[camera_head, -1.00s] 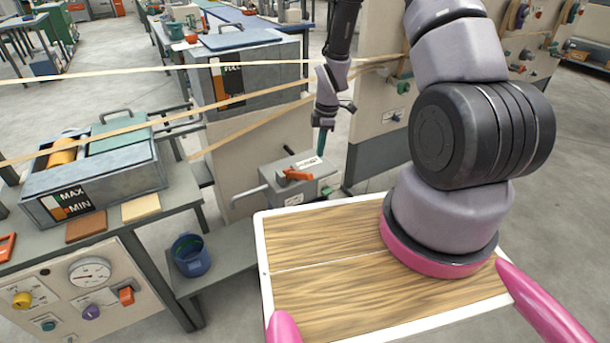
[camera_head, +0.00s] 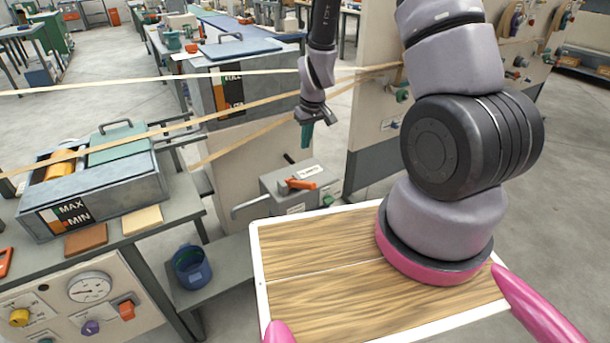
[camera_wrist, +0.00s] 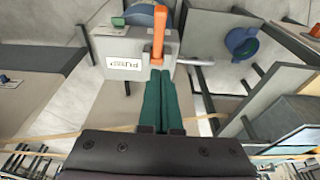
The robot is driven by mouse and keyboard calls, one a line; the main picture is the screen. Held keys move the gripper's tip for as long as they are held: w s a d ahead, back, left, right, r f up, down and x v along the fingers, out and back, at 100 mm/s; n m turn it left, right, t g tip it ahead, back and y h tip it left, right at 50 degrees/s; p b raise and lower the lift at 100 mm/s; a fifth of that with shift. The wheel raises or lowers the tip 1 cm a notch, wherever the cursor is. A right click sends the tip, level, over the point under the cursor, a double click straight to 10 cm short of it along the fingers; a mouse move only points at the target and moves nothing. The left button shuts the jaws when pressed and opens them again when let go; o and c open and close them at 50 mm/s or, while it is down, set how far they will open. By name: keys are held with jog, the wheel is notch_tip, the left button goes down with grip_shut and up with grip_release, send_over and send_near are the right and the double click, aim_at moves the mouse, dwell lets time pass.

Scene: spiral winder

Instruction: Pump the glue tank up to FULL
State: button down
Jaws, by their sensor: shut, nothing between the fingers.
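A grey pump box (camera_head: 270,191) with an orange handle (camera_head: 301,184) and a white label stands low behind my wooden deck. The handle and box also show in the wrist view, the handle (camera_wrist: 158,38) straight ahead of the fingertips. My gripper (camera_head: 305,146) has green fingers, shut and empty. It hangs above the box in the head view, apart from the handle. In the wrist view the fingertips (camera_wrist: 160,72) overlap the handle's near end. A grey tank (camera_head: 275,88) behind carries a gauge plate (camera_head: 228,88) that seems to read FULL; a tan strip crosses it and its level is unclear.
Tan strips (camera_head: 130,130) stretch across the space left of my arm. A grey tray (camera_head: 110,195) marked MAX and MIN sits on the left bench. A blue bucket (camera_head: 191,266) stands on a low shelf. A pale panel (camera_head: 375,80) rises right of my gripper.

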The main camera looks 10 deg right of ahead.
send_over(305, 183)
jog(key=w, duration=0.2)
jog(key=x, duration=0.3)
jog(key=s+x, duration=0.1)
jog(key=x, duration=0.2)
jog(key=s+x, duration=0.1)
jog(key=x, duration=0.3)
jog(key=shift+s+d+f, duration=0.15)
jog(key=shift+f, duration=0.2)
jog(key=shift+s+d+f, duration=0.25)
jog(key=shift+s+f, duration=0.4)
jog(key=shift+f, duration=0.25)
jog(key=shift+s+f, duration=0.25)
jog(key=shift+f, duration=0.2)
jog(key=shift+d+f, duration=0.1)
jog(key=shift+f, duration=0.05)
